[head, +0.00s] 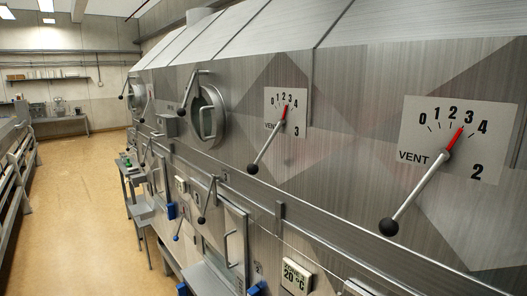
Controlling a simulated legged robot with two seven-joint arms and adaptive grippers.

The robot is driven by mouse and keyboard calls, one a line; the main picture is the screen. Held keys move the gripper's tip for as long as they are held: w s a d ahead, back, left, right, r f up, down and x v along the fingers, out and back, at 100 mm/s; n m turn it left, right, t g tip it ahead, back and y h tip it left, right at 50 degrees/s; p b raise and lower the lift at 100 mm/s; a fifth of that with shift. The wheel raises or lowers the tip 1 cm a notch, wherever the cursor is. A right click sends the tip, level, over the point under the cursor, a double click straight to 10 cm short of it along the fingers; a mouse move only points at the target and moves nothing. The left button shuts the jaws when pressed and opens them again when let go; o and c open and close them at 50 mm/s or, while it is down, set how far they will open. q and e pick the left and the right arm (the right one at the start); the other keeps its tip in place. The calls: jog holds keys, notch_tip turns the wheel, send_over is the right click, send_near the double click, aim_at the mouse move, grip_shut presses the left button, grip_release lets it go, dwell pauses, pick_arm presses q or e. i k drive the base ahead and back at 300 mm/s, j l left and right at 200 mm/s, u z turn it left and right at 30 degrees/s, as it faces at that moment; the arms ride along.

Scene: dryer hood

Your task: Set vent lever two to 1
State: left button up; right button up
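The vent lever two (413,196) is a metal rod with a black ball knob (388,227) at its lower left end. It pivots in front of a pale scale plate (415,140) marked VENT 2, with numbers 0 to 4. Its red pointer (460,135) is tilted up to the right, toward the 3. Neither of my grippers is in view, and nothing touches the lever.
A similar vent lever three (266,148) with its own scale is further left along the steel hood (340,110). A round hatch (208,117), more levers and a ZONE 20 °C sign (296,277) are also on the machine. The tan floor (75,210) at left is open.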

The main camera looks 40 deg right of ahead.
aim_at(388, 226)
jog(key=z, duration=2.15)
